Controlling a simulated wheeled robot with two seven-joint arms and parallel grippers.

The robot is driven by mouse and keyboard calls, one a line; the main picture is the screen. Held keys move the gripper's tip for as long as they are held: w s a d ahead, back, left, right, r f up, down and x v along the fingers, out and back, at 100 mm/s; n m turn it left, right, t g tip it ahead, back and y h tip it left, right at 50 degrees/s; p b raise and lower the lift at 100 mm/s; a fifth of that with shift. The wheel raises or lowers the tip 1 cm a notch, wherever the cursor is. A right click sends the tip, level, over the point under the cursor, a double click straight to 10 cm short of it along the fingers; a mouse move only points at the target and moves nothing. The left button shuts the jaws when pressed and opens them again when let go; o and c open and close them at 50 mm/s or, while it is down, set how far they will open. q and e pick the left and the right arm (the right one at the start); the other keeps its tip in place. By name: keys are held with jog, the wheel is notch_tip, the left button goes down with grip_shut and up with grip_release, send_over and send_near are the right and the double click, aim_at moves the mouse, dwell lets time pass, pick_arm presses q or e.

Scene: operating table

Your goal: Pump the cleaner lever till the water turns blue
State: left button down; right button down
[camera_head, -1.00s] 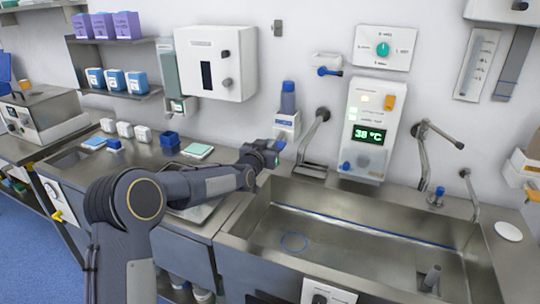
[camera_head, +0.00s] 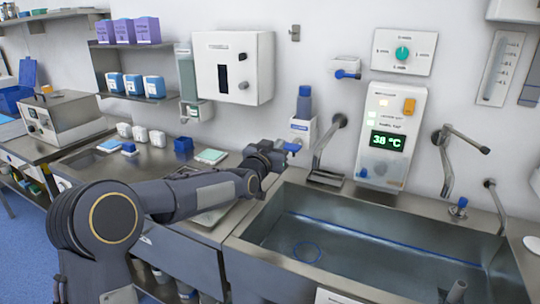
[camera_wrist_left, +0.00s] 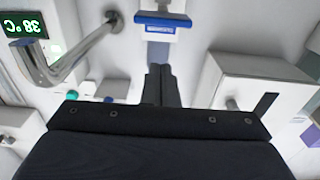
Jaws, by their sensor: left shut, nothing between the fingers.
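The cleaner dispenser is a white wall unit (camera_head: 301,129) with a dark blue bottle (camera_head: 304,103) on top and a blue lever (camera_head: 292,147) at its front. The lever also shows in the left wrist view (camera_wrist_left: 164,19), wide and blue, straight ahead. My left gripper (camera_head: 279,153) is just left of the lever, shut and empty. Its closed fingers show in the left wrist view (camera_wrist_left: 160,70), in line with the lever, with a visible gap. The water (camera_head: 350,240) in the steel sink looks blue-grey. My right gripper is out of view.
A bent metal tap (camera_head: 329,150) stands close right of the dispenser. A wall panel (camera_head: 390,138) reads 38 °C. A white wall box (camera_head: 233,68) hangs to the left. A blue ring (camera_head: 307,252) lies in the sink. Small containers stand on the left counter.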

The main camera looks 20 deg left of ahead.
pick_arm(q)
jog(key=shift+s+a+r+b, duration=0.1)
jog(key=shift+s+a+b, duration=0.1)
jog(key=shift+s, duration=0.7)
jog(key=shift+s+a+b, duration=0.1)
jog(key=shift+s+a, duration=0.05)
jog(key=shift+s, duration=0.75)
jog(key=shift+s+a+r+b, duration=0.1)
jog(key=shift+s+a+b, duration=0.1)
jog(key=shift+s, duration=0.7)
jog(key=s+f+n+g+p, duration=0.1)
jog(key=s+f+g, duration=0.3)
jog(key=s, duration=1)
jog(key=s+a+f+n+g+p, duration=0.1)
jog(key=s+f+g, duration=0.3)
jog(key=s, duration=1)
jog(key=s+f+n+g+p, duration=0.1)
jog(key=s+f+g+p, duration=0.2)
jog(key=s, duration=1.1)
jog(key=shift+a+f+n+g+p, duration=0.3)
jog(key=shift+a+f+n+g, duration=0.1)
jog(key=shift+f+g, duration=0.15)
